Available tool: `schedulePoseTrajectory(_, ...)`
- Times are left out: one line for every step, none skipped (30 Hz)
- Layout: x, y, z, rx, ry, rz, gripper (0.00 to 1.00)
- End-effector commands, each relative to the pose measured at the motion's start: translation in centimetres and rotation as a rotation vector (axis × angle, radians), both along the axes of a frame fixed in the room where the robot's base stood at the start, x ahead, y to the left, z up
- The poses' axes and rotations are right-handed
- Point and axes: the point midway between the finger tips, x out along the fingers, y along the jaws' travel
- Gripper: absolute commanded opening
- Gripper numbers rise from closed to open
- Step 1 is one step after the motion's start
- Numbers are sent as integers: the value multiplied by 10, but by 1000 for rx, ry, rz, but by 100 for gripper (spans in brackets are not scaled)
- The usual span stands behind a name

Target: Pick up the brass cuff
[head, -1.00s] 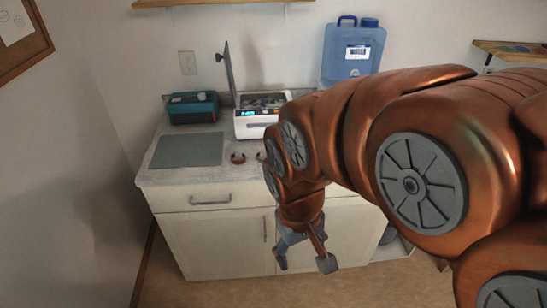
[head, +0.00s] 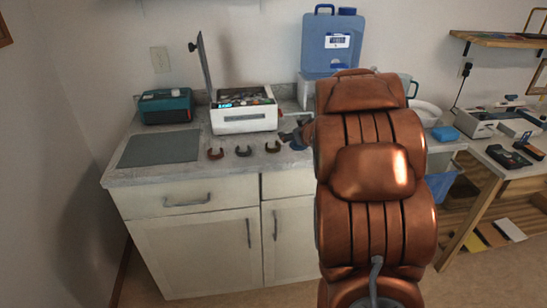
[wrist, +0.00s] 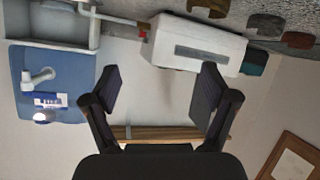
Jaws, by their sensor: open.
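Three small C-shaped cuffs lie in a row on the counter in front of the white box. The left one (head: 215,153) is reddish copper, the middle one (head: 243,151) is dark grey, and the right one (head: 273,147) is brown; it is the likeliest brass cuff, though its metal is hard to tell. In the wrist view, which is upside down, the brown cuff (wrist: 210,8) is cut by the top edge, with the grey (wrist: 264,22) and reddish (wrist: 298,40) ones to its right. My gripper (wrist: 160,78) is open and empty. In the head view my gripper (head: 297,138) is partly hidden by my arm, just right of the brown cuff.
The white box (head: 245,121) with raised lid stands behind the cuffs. A grey mat (head: 160,148) and teal case (head: 166,107) are to the left. A blue jug (head: 331,45) stands behind my arm. A side table at right holds devices.

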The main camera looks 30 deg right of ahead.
Motion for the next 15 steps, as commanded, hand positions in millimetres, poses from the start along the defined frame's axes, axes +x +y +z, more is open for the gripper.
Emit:
schedulePoseTrajectory(3, -6, -22, 23, -25, 36, 85)
schedulePoseTrajectory(5, -6, -27, 38, -49, 65, 85)
schedulePoseTrajectory(7, -5, -36, 60, -73, 102, 85)
schedulePoseTrajectory(8, -4, -42, 78, -90, 128, 85)
schedulePoseTrajectory(9, -3, -47, 95, -108, 156, 85)
schedulePoseTrajectory(8, -2, -52, 116, -129, 187, 85)
schedulePoseTrajectory(8, 0, -55, 133, -146, 211, 85)
schedulePoseTrajectory(8, 1, -60, 149, -157, 232, 85)
schedulePoseTrajectory(7, 3, -64, 169, -173, 258, 85)
schedulePoseTrajectory(6, 5, -66, 183, -183, 274, 85)
schedulePoseTrajectory(5, 6, -68, 195, -191, 287, 85)
schedulePoseTrajectory(4, 8, -70, 207, -201, 305, 85)
schedulePoseTrajectory(3, 9, -71, 215, -209, 316, 85)
schedulePoseTrajectory(3, 10, -71, 222, -214, 323, 85)
schedulePoseTrajectory(2, 11, -72, 229, -217, 331, 85)
